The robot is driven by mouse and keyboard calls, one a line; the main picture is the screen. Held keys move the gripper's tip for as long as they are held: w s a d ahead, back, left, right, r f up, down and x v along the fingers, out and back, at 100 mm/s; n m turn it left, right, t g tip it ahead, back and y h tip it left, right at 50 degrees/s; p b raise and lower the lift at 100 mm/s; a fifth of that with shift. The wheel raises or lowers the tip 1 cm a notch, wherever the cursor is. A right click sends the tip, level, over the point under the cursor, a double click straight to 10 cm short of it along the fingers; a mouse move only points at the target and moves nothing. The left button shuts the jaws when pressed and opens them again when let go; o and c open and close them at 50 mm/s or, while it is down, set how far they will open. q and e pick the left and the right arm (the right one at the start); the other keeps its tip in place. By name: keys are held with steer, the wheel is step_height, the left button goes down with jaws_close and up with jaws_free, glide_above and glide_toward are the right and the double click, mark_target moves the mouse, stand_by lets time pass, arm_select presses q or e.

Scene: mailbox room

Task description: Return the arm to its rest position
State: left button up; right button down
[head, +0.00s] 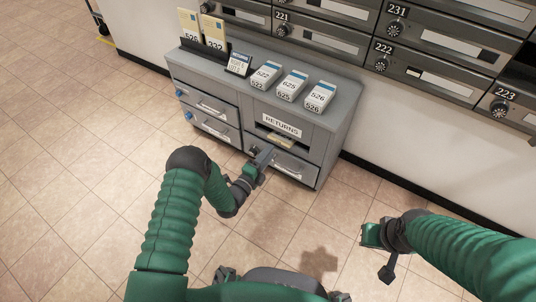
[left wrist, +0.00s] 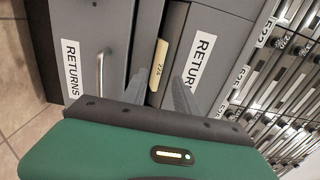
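My left arm reaches forward in the head view, and its gripper (head: 266,156) is at the front of the grey cabinet (head: 346,100), just below the RETURNS slot. In the left wrist view the two fingers of this gripper (left wrist: 163,88) stand apart with a gap between them. A cream envelope or card (left wrist: 158,64) with a printed number lies in the slot just beyond the fingertips; it also shows in the head view (head: 280,139). My right gripper (head: 371,235) hangs over the floor at the right; its fingers are not clear.
White numbered boxes (head: 291,85) and a small display (head: 239,64) stand on the cabinet top, with tall cream cards (head: 215,31) behind at the left. Drawers with handles (head: 213,105) face me. Wall mailboxes (head: 410,60) rise above. The tiled floor (head: 70,150) at the left is clear.

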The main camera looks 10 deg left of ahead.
arm_select(q)
steer(key=shift+c, duration=0.2)
jaws_close()
stand_by(1.1)
